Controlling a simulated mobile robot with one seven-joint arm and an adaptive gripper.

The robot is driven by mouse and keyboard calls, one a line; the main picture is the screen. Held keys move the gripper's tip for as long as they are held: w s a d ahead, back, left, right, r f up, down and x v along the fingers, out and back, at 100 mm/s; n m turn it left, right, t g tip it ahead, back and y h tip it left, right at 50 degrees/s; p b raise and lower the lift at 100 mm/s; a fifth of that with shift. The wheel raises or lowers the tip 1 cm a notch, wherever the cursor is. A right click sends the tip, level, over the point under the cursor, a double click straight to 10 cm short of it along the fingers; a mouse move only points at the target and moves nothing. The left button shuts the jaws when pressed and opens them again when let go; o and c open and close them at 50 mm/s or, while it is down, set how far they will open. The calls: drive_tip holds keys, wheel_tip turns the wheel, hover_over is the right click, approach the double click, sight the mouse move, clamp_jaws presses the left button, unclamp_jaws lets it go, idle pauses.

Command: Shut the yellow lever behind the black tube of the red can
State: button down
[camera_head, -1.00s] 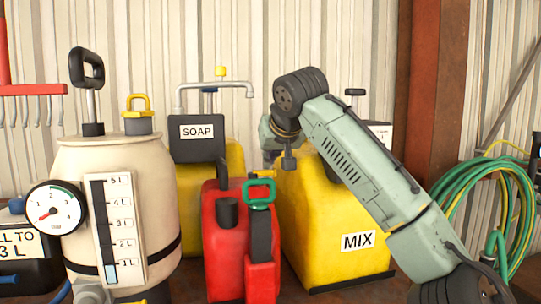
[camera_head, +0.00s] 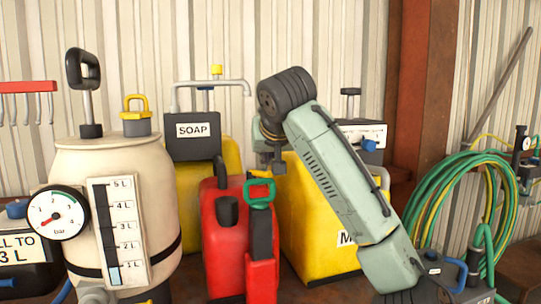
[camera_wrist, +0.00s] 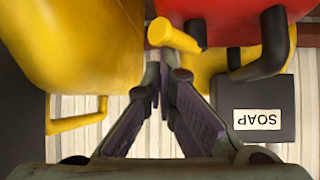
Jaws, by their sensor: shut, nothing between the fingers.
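The red can (camera_head: 222,240) stands mid-bench in the head view, with a black tube (camera_head: 218,172) rising at its back and a green handle (camera_head: 262,188) at its right. In the wrist view, which looks upside down, the red can (camera_wrist: 222,22) is at the top with the curved black tube (camera_wrist: 265,62) at its right. A yellow lever (camera_wrist: 174,34) with a cylindrical grip sticks out beside the can. My gripper (camera_wrist: 163,78) is shut and empty, its fingertips close to the lever's grip; I cannot tell if they touch. The lever is not clear in the head view.
A yellow can marked MIX (camera_head: 315,230) stands right of the red can, under my arm. A yellow SOAP container (camera_head: 190,150) is behind. A cream tank (camera_head: 115,160) with gauge is left. Coiled green hoses (camera_head: 450,205) are right. The space between cans is tight.

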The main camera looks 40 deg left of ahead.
drive_tip(key=shift+s+p, duration=0.35)
drive_tip(key=shift+s, duration=0.25)
drive_tip(key=shift+d, duration=0.1)
drive_tip(key=shift+w, duration=0.1)
drive_tip(key=shift+w+a+p, duration=0.15)
drive_tip(key=shift+a+p, duration=0.2)
drive_tip(key=shift+a, duration=0.1)
drive_tip(key=shift+w+a, duration=0.1)
drive_tip(key=shift+a, duration=0.25)
